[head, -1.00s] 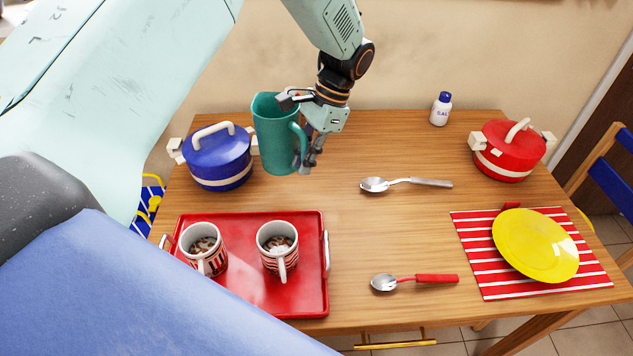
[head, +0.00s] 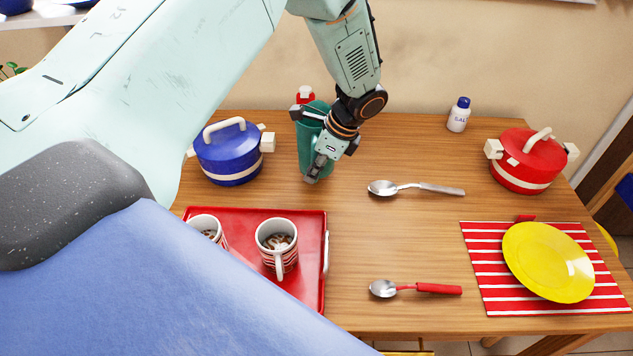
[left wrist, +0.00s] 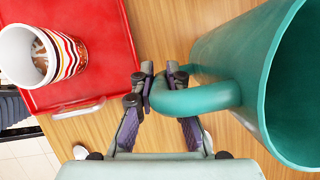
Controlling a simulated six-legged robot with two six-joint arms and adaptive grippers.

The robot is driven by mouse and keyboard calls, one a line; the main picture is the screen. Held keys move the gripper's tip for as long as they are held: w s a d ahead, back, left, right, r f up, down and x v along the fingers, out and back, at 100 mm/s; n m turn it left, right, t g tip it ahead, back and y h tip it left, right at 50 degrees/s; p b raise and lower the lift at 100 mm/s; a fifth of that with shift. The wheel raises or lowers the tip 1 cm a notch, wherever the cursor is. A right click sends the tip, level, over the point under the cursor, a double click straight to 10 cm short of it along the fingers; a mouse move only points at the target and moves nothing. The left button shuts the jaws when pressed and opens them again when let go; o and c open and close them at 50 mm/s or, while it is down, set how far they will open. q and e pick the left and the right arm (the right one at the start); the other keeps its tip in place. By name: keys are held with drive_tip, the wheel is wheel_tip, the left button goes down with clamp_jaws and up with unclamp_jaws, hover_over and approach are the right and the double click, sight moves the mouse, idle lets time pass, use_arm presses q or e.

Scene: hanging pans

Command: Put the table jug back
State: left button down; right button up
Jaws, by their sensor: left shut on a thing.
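The teal table jug (head: 307,142) stands upright near the back of the wooden table, right of the blue pot. It is partly hidden behind my left gripper (head: 316,170). In the left wrist view, the jug (left wrist: 228,75) shows its wide open mouth at right. My left gripper (left wrist: 162,82) is shut on the jug's handle (left wrist: 200,97). I cannot tell whether the jug's base touches the table. My right gripper is not in view.
The blue pot (head: 228,160) is left of the jug, and a small red thing with a white top (head: 305,95) is behind it. A red tray (head: 312,222) with two mugs is in front. A spoon (head: 415,188) lies to the right, with bare table around it.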

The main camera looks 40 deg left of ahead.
use_arm(q)
drive_tip(key=shift+w+a+f, duration=0.1)
drive_tip(key=shift+f, duration=0.2)
drive_tip(key=f, duration=0.1)
drive_tip(key=s+f, duration=0.1)
drive_tip(key=shift+a+f, duration=0.1)
drive_tip(key=shift+f, duration=0.2)
drive_tip(key=shift+w+f, duration=0.15)
drive_tip(key=shift+f, duration=0.05)
drive_tip(key=shift+w+f, duration=0.2)
drive_tip(key=shift+w, duration=0.1)
drive_tip(key=c, duration=1.7)
unclamp_jaws()
drive_tip(key=shift+s, duration=0.15)
drive_tip(key=o, duration=0.3)
drive_tip(key=shift+s+r, duration=0.2)
drive_tip(key=shift+s, duration=0.05)
drive_tip(key=shift+o, duration=0.3)
drive_tip(key=shift+w+d+f, duration=0.1)
drive_tip(key=shift+w+d, duration=0.1)
drive_tip(key=shift+w, duration=0.1)
drive_tip(key=v, duration=1.2)
drive_tip(key=shift+p, duration=0.35)
drive_tip(key=shift+a, duration=0.1)
